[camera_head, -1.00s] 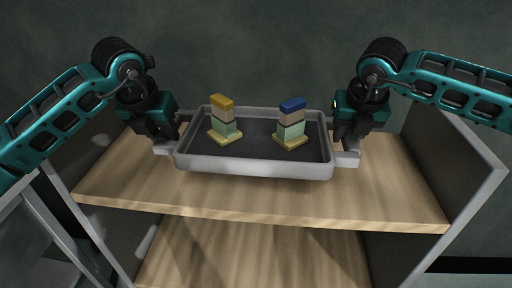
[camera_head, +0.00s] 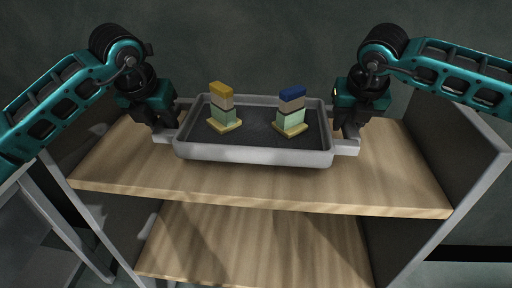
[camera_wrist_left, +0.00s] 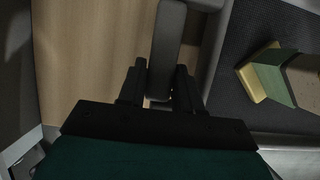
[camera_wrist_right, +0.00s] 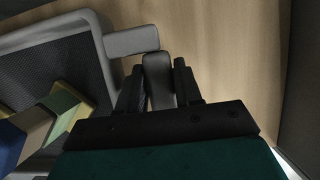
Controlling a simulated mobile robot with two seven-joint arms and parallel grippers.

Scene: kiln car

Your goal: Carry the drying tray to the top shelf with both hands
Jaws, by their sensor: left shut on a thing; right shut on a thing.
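The drying tray (camera_head: 250,155) is grey with a dark floor and a handle at each end. It is level, over the wooden top shelf (camera_head: 300,192); I cannot tell whether it touches the shelf. On it stand two upright stacks: one with a yellow top (camera_head: 222,104) at left, one with a blue top (camera_head: 291,109) at right. My left gripper (camera_head: 166,130) is shut on the left handle, which shows between the fingers in the left wrist view (camera_wrist_left: 167,50). My right gripper (camera_head: 345,135) is shut on the right handle, also seen in the right wrist view (camera_wrist_right: 157,75).
A lower wooden shelf (camera_head: 250,245) lies beneath and looks empty. A grey-edged side panel (camera_head: 455,140) stands at the right of the shelves. The top shelf is bare in front of and beside the tray. A dark wall is behind.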

